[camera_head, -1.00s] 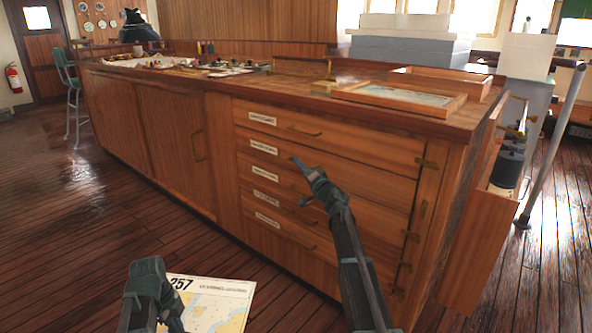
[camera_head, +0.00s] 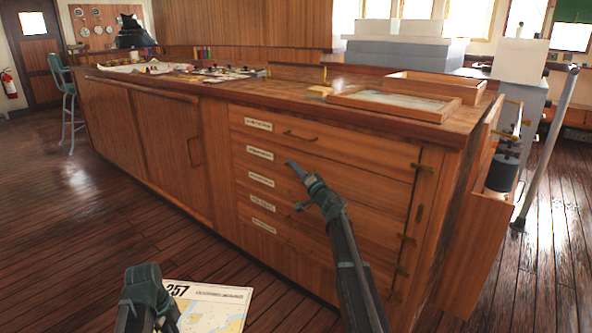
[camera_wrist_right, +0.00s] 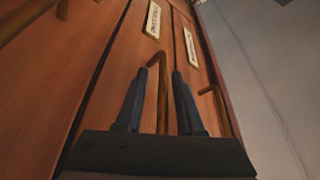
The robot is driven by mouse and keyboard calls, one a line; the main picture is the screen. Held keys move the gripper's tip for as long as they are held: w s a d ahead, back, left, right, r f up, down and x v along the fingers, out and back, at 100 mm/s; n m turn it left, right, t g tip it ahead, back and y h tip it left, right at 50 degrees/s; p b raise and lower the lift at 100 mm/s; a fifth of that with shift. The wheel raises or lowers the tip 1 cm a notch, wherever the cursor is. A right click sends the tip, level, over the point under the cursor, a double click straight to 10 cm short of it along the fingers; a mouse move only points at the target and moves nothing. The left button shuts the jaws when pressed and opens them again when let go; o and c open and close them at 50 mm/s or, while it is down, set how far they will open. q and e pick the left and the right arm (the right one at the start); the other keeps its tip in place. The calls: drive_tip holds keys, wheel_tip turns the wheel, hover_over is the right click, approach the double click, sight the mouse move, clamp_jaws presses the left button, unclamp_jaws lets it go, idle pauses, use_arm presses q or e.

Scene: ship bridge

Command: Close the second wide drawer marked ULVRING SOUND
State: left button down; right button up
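The wide drawers sit in a wooden chart cabinet. The second drawer from the top (camera_head: 345,174) has a white label (camera_head: 260,154) too blurred to read. It looks about flush with the drawers around it. My right gripper (camera_head: 291,166) is in front of that drawer's handle, hiding it in the head view. In the right wrist view, my right gripper's fingers (camera_wrist_right: 160,92) are apart, with a brass handle (camera_wrist_right: 163,75) between them; contact is unclear. My left gripper (camera_head: 160,318) is low at the front beside a chart marked 257 (camera_head: 215,312); whether it holds it is unclear.
The top drawer (camera_head: 335,143) and several others look closed. A framed chart (camera_head: 395,104) and shallow wooden tray (camera_head: 435,84) lie on the cabinet top. An open side bin (camera_head: 475,235) and grey rail (camera_head: 548,145) stand at right.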

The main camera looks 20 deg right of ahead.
idle(0.4)
use_arm(q)
wheel_tip(320, 180, down, 3)
drive_tip(key=shift+r+b, duration=0.2)
drive_tip(key=shift+b, duration=1.05)
use_arm(e)
drive_tip(key=v, duration=1.2)
use_arm(q)
drive_tip(key=shift+r, duration=0.1)
use_arm(e)
drive_tip(key=shift+r, duration=0.1)
